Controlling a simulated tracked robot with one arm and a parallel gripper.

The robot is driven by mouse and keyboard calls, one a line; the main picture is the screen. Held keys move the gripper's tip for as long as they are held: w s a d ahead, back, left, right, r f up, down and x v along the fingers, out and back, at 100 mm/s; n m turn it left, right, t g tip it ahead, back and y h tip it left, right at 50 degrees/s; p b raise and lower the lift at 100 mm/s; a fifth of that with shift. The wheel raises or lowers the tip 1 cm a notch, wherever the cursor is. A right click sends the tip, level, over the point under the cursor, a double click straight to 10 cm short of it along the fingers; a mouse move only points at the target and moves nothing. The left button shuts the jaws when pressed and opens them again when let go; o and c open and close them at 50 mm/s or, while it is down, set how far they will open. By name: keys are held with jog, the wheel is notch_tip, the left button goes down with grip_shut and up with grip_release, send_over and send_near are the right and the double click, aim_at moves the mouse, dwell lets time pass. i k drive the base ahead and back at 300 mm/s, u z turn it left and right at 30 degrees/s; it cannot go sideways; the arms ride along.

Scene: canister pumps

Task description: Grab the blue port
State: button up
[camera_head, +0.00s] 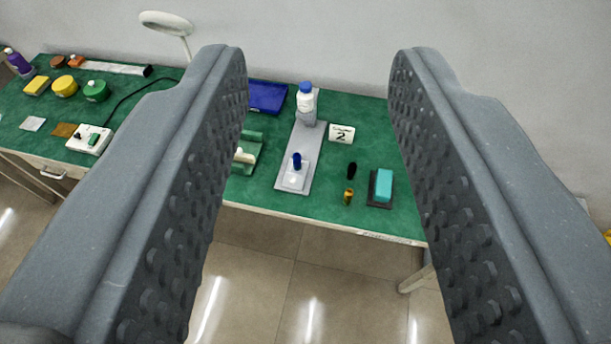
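The blue port (297,161) is a small upright dark-blue peg on a pale, clear-looking block (293,178). The block sits at the near end of a grey plate (302,148) on the green table. A white bottle (306,108) with a blue cap stands at the plate's far end. My gripper (318,75) is wide open and empty. Its two studded fingers frame the view left and right, and the blue port shows between them, well beyond and below, untouched.
A white card marked 2 (341,134) stands right of the plate. A teal block on a dark base (383,186) and small dark and yellow items lie nearby. A blue tray (267,97) and green holder (247,150) are left. The table's front edge is close to the block.

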aim_at(297, 155)
jog(key=z, duration=0.5)
jog(key=k, duration=1.1)
jog(key=z, duration=0.65)
jog(key=i, duration=2.15)
jog(key=u, duration=0.9)
